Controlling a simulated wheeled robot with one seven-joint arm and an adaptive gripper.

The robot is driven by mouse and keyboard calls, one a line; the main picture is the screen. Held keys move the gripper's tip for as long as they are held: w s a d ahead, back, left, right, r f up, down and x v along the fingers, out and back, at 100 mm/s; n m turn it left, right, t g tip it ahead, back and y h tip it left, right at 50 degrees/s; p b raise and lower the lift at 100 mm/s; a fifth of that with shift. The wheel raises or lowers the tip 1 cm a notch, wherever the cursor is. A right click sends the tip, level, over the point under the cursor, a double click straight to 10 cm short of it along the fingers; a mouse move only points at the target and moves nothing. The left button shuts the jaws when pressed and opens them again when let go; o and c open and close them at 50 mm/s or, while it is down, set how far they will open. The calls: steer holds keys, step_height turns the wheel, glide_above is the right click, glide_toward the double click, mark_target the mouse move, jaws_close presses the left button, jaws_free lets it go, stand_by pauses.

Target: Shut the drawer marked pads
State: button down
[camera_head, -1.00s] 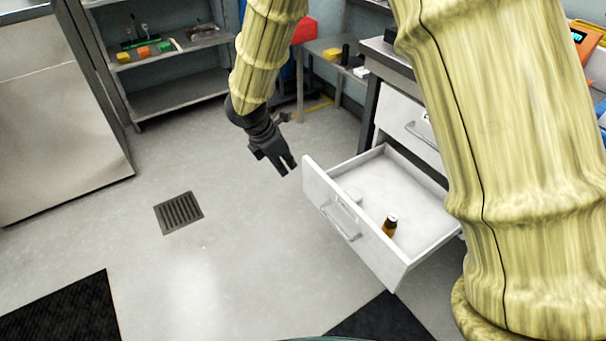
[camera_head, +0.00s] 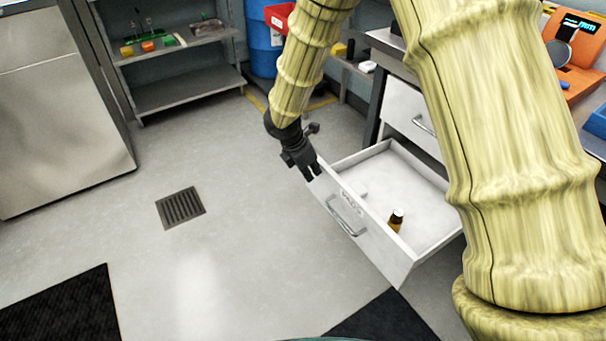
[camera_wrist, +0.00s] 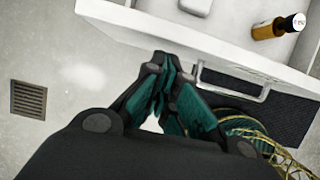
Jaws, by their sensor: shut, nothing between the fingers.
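The label is too small to read surely. My gripper (camera_head: 313,174) is shut and empty, at the left end of the drawer front, near its top edge. In the wrist view, my gripper's fingertips (camera_wrist: 163,62) are close to the drawer front (camera_wrist: 215,40), left of the handle (camera_wrist: 232,88). I cannot tell whether they touch it.
A floor drain (camera_head: 180,207) and clear floor lie left. Dark mats (camera_head: 66,310) lie in front. A shelf (camera_head: 185,90) stands at the back.

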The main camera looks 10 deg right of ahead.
steer(key=shift+w+d, duration=0.1)
steer(key=shift+d, duration=0.2)
steer(key=shift+d, duration=0.1)
steer(key=w+d+p, duration=0.4)
steer(key=d+p, duration=0.2)
steer(key=d, duration=0.6)
steer(key=w+d+p, duration=0.5)
steer(key=d+p, duration=0.2)
steer(key=d, duration=0.6)
steer(key=shift+a, duration=0.15)
